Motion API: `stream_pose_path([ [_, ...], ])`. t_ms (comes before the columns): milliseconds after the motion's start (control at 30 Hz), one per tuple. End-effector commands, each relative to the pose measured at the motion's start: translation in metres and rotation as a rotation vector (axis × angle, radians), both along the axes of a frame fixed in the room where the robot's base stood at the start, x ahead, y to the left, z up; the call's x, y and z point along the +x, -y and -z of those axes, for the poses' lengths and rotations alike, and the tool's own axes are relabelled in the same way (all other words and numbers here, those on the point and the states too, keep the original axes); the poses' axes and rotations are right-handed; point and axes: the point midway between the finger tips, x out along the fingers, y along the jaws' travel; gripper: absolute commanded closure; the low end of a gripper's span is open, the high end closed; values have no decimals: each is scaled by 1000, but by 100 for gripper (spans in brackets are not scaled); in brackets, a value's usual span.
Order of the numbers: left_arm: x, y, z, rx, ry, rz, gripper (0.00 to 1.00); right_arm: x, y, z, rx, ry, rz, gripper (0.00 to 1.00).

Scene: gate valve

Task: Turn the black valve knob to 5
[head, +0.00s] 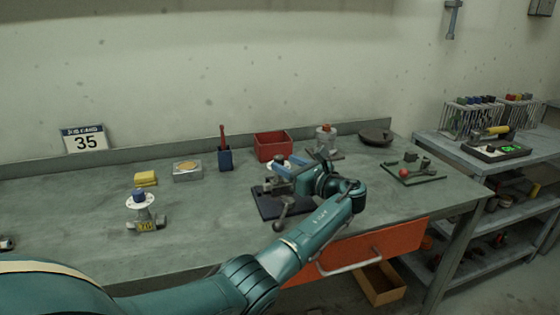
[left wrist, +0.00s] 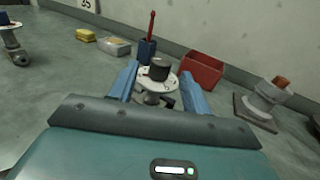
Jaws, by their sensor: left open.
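The black valve knob (left wrist: 159,69) sits on a round white dial (left wrist: 172,80) in the left wrist view. The dial's marks are too small to read. My left gripper (left wrist: 160,72) is open, with one blue finger on each side of the knob and dial. I cannot tell whether the fingers touch them. In the head view my left gripper (head: 285,162) is over the middle of the bench and largely hides this valve. My right gripper is not in view.
A blue-knobbed valve (head: 139,197) stands to the left, and a red-topped valve (head: 326,133) behind to the right. A red bin (head: 273,147), blue holder (head: 225,160), yellow sponge (head: 146,179) and dark base plate (head: 268,206) are nearby. The bench's left part is mostly clear.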

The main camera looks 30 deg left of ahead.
Motion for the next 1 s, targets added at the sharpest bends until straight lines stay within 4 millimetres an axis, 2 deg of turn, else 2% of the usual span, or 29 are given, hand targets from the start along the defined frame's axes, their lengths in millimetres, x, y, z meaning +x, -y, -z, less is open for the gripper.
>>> stream_pose_path([
  [33, -3, 13, 0, -1, 1, 3, 52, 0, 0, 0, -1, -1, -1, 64],
  [200, -13, 50, 1, -3, -1, 3, 52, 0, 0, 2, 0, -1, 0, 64],
  [400, -20, 78, 0, -1, -1, 1, 52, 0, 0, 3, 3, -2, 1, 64],
  [600, -23, 88, 0, -1, -1, -1, 52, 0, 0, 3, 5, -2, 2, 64],
  [1000, -23, 88, 0, -1, -1, -1, 52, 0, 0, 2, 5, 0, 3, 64],
])
